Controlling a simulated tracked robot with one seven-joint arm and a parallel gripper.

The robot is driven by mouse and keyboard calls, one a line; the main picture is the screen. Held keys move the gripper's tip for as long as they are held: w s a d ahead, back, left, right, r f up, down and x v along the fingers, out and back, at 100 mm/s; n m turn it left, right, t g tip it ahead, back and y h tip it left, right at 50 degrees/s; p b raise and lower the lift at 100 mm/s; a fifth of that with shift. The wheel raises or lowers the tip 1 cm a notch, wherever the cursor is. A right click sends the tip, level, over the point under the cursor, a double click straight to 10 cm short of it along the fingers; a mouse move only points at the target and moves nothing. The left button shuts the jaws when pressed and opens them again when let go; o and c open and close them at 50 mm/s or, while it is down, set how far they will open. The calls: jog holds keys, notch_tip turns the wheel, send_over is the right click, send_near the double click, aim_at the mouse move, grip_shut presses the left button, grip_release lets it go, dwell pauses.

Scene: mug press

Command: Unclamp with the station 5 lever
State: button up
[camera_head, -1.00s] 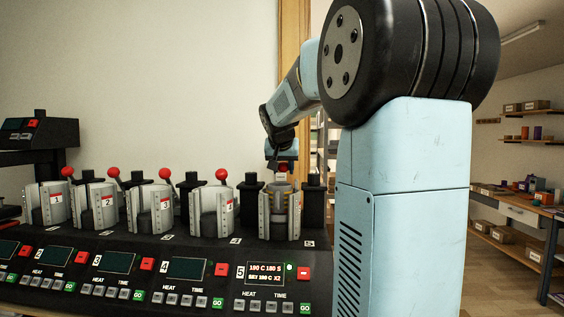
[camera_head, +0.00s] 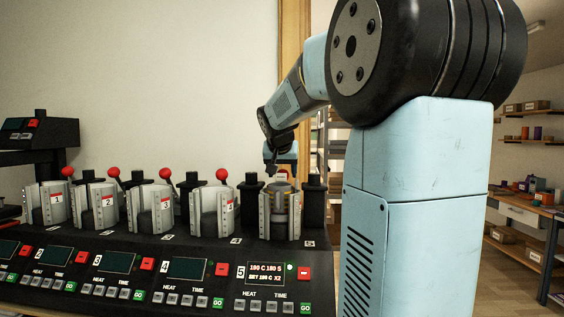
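The station 5 press (camera_head: 280,218) is the rightmost in the row, a grey clamp with a yellowish band inside. Its lever and red knob cannot be clearly made out; my gripper and the clamp top overlap there. My gripper (camera_head: 271,170) is small and dark, pointing down just above and behind the top of the station 5 press. Its fingers are too small to show whether they are open or shut, and I cannot tell whether it touches the lever. The station 5 panel (camera_head: 266,272) is lit with readings and a green light.
Presses 1 to 4 stand in a row to the left, with red-knobbed levers, such as the station 4 knob (camera_head: 222,174). Their panel screens are dark. My arm covers the right middle. A workbench (camera_head: 525,211) and shelves stand at the far right.

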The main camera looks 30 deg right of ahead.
jog(key=shift+s+a+r, duration=0.1)
jog(key=shift+s+r, duration=0.1)
jog(key=shift+r, duration=0.9)
jog(key=shift+s+a+r, duration=0.15)
jog(key=shift+s+r, duration=0.05)
jog(key=shift+r, duration=0.85)
jog(key=shift+s+a+r, duration=0.1)
jog(key=shift+s+r, duration=0.1)
jog(key=shift+r, duration=0.9)
jog(key=v, duration=0.6)
